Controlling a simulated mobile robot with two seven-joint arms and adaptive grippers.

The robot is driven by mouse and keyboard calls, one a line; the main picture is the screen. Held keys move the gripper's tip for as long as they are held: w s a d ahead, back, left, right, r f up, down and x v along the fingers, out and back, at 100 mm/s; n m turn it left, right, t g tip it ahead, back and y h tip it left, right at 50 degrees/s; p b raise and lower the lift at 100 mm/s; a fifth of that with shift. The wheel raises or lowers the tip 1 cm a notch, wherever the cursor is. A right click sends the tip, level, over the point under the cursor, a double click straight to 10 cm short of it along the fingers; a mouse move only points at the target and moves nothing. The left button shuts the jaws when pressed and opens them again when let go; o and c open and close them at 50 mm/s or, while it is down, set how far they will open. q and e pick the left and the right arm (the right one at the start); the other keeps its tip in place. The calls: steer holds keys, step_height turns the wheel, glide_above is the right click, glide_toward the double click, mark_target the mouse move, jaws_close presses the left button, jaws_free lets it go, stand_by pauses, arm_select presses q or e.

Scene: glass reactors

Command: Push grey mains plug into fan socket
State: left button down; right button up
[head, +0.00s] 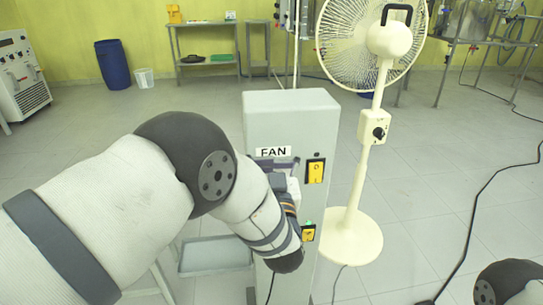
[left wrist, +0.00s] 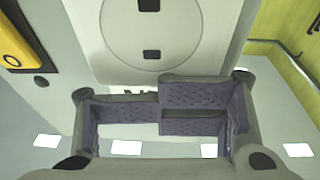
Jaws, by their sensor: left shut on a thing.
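The fan socket (left wrist: 195,38) is a round pale face with two dark holes in the left wrist view. In the head view it is mostly hidden by my left wrist, under the FAN label (head: 273,151) on a grey pillar (head: 290,112). My left gripper (left wrist: 160,108), with purple textured pads, is shut in front of the socket face. The grey mains plug is in its grip but mostly hidden; small dark bits show between the fingers. I cannot tell whether the plug touches the socket. My right gripper is out of view.
A yellow switch (head: 315,171) is beside the socket, with a second yellow switch (head: 308,232) lower on the pillar. A cream standing fan (head: 365,45) stands close on the right. A dark cable (head: 478,205) runs along the floor. A grey tray (head: 215,256) lies left of the pillar.

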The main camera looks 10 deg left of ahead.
mark_target(271, 143)
arm_select(q)
steer(key=shift+w+a+r+t, duration=0.15)
steer(key=shift+r+t, duration=0.25)
steer(key=shift+r, duration=0.55)
steer(key=shift+w+a+r+t, duration=0.15)
steer(key=shift+r+t, duration=0.25)
steer(key=shift+r, duration=0.55)
